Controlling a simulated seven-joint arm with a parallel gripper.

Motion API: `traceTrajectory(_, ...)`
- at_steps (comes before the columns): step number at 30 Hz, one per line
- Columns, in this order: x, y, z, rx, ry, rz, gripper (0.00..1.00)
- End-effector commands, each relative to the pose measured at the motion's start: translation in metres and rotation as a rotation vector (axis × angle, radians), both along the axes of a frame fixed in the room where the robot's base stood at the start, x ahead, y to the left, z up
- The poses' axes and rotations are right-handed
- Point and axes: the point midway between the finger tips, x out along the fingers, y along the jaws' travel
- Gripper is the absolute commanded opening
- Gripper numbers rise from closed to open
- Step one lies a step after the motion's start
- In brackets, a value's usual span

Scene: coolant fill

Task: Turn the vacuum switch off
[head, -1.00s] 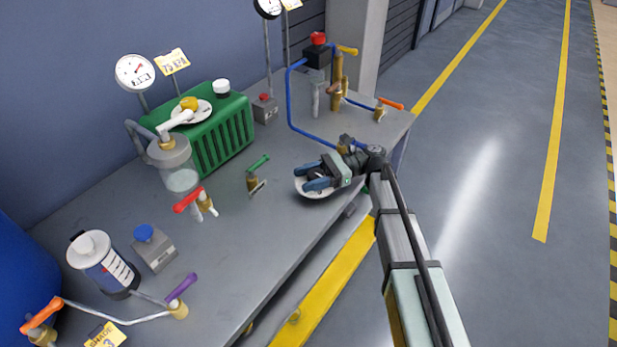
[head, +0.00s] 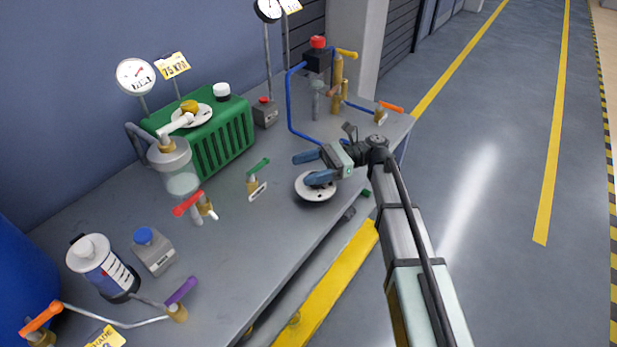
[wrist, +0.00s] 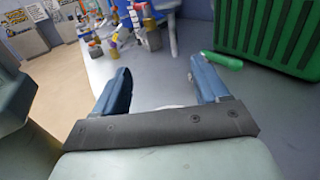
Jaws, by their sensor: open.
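My gripper (head: 303,169) is open and empty, above the bench near its front edge, over a white round disc (head: 313,192). In the wrist view its blue fingers (wrist: 160,80) are spread wide. A grey box with a blue button (head: 152,250) stands at the front left of the bench. A grey box with a red button (head: 265,111) stands right of the green ribbed pump (head: 222,140). A black box with a red knob (head: 318,55) is at the back. I cannot read which one is the vacuum switch. My gripper touches none of these boxes.
Valves with a green handle (head: 258,166), red handle (head: 187,203) and purple handle (head: 181,289) stand on the bench (head: 240,250). A glass jar (head: 178,172) is left of the pump. A blue tube (head: 290,105) stands behind my gripper. The bench between pump and gripper is mostly clear.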

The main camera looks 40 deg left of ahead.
Motion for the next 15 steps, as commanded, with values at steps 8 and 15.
traceTrajectory(8, 0.0, 0.0, 0.039, 0.002, -0.001, 0.0, 0.74)
traceTrajectory(15, 0.0, 0.0, 0.052, 0.001, -0.001, 0.0, 0.74)
